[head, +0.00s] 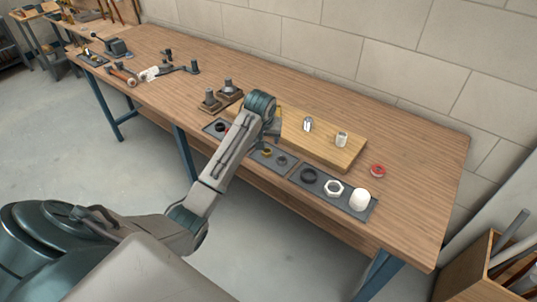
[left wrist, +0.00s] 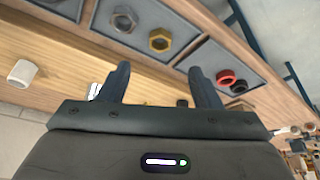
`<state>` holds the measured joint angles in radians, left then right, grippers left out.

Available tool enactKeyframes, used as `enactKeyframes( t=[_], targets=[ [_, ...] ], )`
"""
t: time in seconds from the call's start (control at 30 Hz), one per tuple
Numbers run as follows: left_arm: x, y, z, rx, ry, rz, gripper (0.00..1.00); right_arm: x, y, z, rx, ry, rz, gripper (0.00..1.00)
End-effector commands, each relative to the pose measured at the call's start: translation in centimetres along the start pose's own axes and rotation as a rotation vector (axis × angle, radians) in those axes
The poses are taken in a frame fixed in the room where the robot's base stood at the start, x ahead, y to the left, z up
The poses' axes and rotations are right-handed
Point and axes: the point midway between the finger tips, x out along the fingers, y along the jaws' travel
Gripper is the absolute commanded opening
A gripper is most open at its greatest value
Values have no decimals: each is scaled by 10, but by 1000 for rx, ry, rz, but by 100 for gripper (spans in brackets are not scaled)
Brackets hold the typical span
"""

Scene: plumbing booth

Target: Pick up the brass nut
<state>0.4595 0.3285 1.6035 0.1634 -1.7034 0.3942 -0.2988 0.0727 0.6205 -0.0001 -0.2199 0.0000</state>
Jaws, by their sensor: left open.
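The brass nut (head: 267,153) lies in the middle dark tray (head: 257,160) near the front edge of the bench, beside a dark grey nut (head: 281,160). In the left wrist view the brass nut (left wrist: 160,40) shows as a gold hexagonal ring, flat in its tray, beyond the fingertips. The grey nut (left wrist: 125,19) is to its left there. My left gripper (head: 268,136) is above the bench, close behind the brass nut in the head view. Its two fingers (left wrist: 160,72) are apart with no object held between them. My right gripper is not in view.
A wooden board (head: 330,152) behind the trays bears a chrome fitting (head: 308,124) and a white-grey fitting (head: 341,139). The right tray (head: 365,213) holds a black ring, a white nut and a white cap (head: 360,199). A red tape roll (head: 377,170) lies right of the board.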

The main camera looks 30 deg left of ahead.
Motion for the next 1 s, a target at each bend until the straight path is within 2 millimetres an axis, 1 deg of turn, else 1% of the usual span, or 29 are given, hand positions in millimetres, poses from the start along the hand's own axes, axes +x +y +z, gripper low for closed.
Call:
enactKeyframes(
  t=[0.07,0.3,0.4,0.53,0.63,0.77,0.8,0.9,1.0],
  targets=[
    [1,-1,-5,-8,-2,-1,58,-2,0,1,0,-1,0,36],
    [37,-1,-6,-10,-4,-1,58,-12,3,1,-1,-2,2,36],
    [48,0,-5,-9,-2,0,58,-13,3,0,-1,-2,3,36],
    [55,0,-5,-9,-2,0,58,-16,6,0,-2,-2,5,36],
    [64,0,-4,-8,-4,-1,58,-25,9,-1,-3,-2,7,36],
    [81,1,-2,-9,-4,-1,58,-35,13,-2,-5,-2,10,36],
    [88,1,-2,-9,-3,-1,58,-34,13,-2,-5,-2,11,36],
    [98,1,-2,-9,-2,0,58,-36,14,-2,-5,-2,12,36],
    [103,1,-2,-9,0,0,58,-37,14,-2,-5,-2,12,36]
  ],
)
